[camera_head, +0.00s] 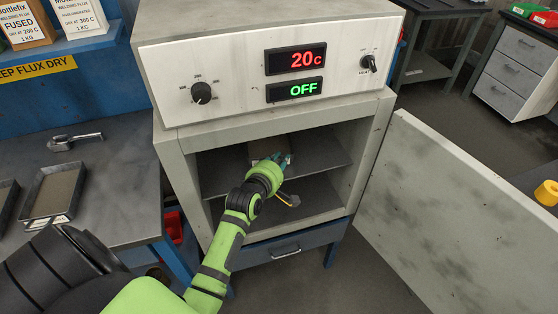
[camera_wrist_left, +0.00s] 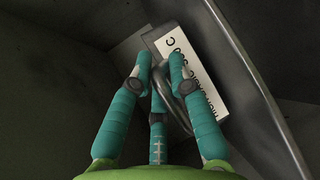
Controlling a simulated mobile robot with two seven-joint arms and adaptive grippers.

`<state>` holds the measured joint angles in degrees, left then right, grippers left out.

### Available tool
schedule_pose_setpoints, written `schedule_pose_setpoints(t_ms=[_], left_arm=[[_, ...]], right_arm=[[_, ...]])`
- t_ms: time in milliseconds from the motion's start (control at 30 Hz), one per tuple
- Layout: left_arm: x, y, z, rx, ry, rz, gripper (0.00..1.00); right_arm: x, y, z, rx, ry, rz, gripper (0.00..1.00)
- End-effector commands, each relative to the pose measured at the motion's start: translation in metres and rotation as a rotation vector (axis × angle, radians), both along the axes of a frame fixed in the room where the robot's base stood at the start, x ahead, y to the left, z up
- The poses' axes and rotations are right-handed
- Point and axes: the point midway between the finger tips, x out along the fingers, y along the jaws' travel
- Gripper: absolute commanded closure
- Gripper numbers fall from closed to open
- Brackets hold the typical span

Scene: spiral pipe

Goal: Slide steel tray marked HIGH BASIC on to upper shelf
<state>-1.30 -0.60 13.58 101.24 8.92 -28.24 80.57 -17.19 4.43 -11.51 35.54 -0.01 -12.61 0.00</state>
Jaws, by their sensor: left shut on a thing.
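The steel tray (camera_head: 262,148) is inside the open oven, on the upper shelf (camera_head: 325,152). In the left wrist view, its white label (camera_wrist_left: 207,85) is turned over, with writing only partly readable. A grey metal handle (camera_wrist_left: 188,82) sits beside the label. My left gripper (camera_head: 286,161) reaches into the oven at the tray's front. In the wrist view, its teal fingers (camera_wrist_left: 160,62) are closed around the handle. The fingers hide part of the tray and handle. My right gripper is not in view.
The oven (camera_head: 270,65) reads 20 C and OFF. Its door (camera_head: 460,215) stands open to the right. The lower shelf (camera_head: 312,195) shows free room. Another tray (camera_head: 52,195) and a metal handle tool (camera_head: 75,140) lie on the left bench (camera_head: 112,185).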

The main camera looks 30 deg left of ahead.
Motion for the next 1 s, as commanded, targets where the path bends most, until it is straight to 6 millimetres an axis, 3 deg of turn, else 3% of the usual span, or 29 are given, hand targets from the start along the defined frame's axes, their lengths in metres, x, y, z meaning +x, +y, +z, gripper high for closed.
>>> schedule_pose_setpoints(t_ms=[667,700,767,1000], left_arm=[[0.0011,0.0006,-0.0018,0.004,-0.010,0.000,1.00],[0.0012,0.0006,-0.0014,0.004,-0.010,0.000,0.73],[0.0011,0.0006,-0.0014,0.004,-0.009,0.000,0.53],[0.0004,0.0004,-0.0034,0.002,-0.004,0.001,0.53]], right_arm=[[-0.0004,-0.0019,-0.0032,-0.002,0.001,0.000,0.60],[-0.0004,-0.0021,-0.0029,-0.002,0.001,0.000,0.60],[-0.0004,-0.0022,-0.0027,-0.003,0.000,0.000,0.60],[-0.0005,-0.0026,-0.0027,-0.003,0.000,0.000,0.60]])
